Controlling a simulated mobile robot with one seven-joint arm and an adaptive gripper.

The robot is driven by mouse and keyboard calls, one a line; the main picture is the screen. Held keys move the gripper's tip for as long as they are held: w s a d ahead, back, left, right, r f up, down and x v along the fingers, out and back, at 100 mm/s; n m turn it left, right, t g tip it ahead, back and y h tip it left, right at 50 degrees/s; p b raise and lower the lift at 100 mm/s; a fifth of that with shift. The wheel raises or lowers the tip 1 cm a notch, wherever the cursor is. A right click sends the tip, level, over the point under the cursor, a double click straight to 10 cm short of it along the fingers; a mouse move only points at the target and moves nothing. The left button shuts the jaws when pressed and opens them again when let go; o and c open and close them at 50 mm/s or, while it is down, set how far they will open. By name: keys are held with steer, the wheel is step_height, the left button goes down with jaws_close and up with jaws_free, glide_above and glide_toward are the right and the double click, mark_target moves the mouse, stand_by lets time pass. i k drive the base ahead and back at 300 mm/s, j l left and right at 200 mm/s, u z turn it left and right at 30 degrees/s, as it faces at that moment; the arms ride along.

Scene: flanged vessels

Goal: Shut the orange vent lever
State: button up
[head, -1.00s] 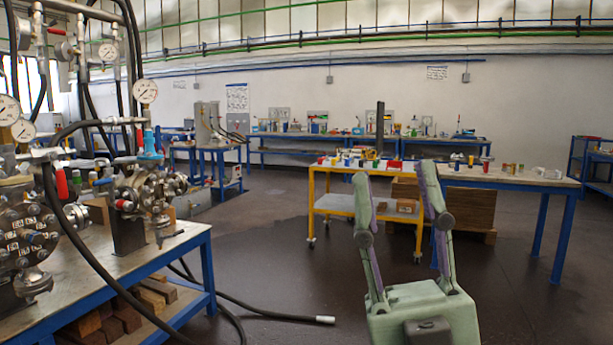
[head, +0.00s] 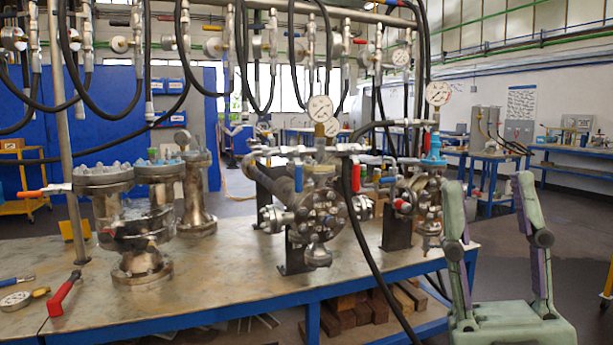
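An orange lever (head: 32,194) shows at the far left in the head view. It sticks out roughly level to the left on a metal stem beside the flanged vessel (head: 140,240). The vessel stands on the metal-topped bench. Whether the lever's valve is open or shut I cannot tell. My gripper (head: 489,188) is at the lower right, pale green, with its two fingers upright and wide apart. Nothing is between them. It is far to the right of the lever, in front of the bench's right end.
The blue-framed bench (head: 250,280) spans the front. A second flanged assembly (head: 318,215) stands mid-bench. Black hoses (head: 362,240) hang from above, one crossing the bench's front edge.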

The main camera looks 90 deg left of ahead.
mark_target(37, 193)
steer(key=u, duration=1)
steer(key=l+u, duration=0.1)
steer(key=u, duration=1.95)
steer(key=k+u, duration=0.1)
steer(key=u, duration=0.9)
steer(key=i+z, duration=0.2)
steer(key=i, duration=0.45)
steer(key=i+j+z, duration=0.2)
steer(key=i, duration=0.4)
